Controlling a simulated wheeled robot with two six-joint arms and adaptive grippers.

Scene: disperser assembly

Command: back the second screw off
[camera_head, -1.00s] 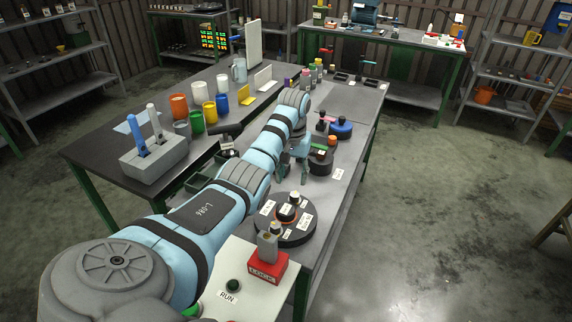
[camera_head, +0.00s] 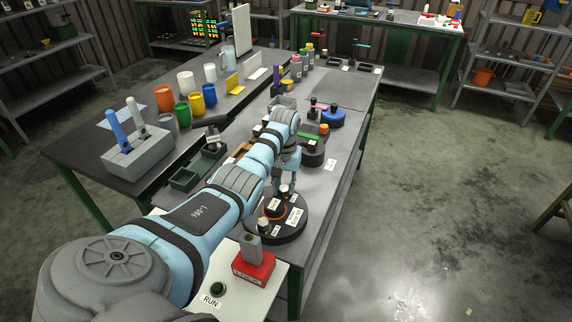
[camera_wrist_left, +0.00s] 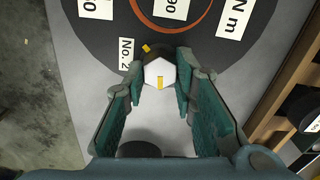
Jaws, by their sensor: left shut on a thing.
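The round black disc (camera_head: 290,232) with an orange ring and white labels lies on the near end of the bench. A white hex-headed screw (camera_wrist_left: 160,73) stands at its edge by a "No. 2" label (camera_wrist_left: 126,55). The head has a yellow mark, and another yellow mark shows on the dark part beside it. My left gripper (camera_head: 284,185) reaches down at the disc's far edge. In the left wrist view its teal fingers (camera_wrist_left: 161,82) are shut on the screw head, one on each side. Another pale-topped screw (camera_head: 264,222) stands on the disc's near left side. My right gripper is out of view.
A red LOCK block (camera_head: 254,268) with a grey upright and a RUN button (camera_head: 218,289) sit on the panel before the disc. Dark round parts (camera_head: 312,155) and a blue one (camera_head: 330,118) stand beyond. Cups and a grey tool block (camera_head: 150,158) are left.

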